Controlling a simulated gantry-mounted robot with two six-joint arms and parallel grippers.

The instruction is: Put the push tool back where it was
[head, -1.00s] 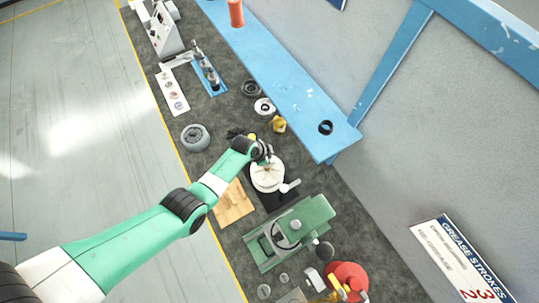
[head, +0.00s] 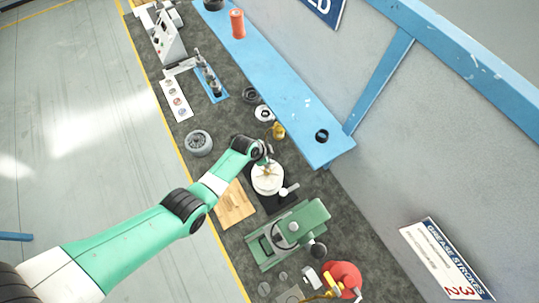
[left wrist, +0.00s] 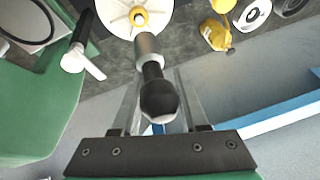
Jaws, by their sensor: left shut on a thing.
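The push tool (left wrist: 152,75) has a black ball knob and a grey metal collar. In the left wrist view it lies between my two fingers, its metal end toward a white round blower part (left wrist: 122,12) with a yellow centre. My left gripper (left wrist: 155,100) is shut on it. In the head view my left gripper (head: 265,161) is at the upper edge of the white round part (head: 267,180); the tool is too small to make out there. I cannot tell whether the tool touches the part. My right gripper is out of view.
A green press (head: 290,233) stands just below the white part, with a wooden board (head: 235,205) to its left. A yellow bottle (head: 278,131) and a white ring (head: 264,113) lie above. A blue tray (head: 212,88) holds metal tools. A blue shelf (head: 285,95) runs along the wall.

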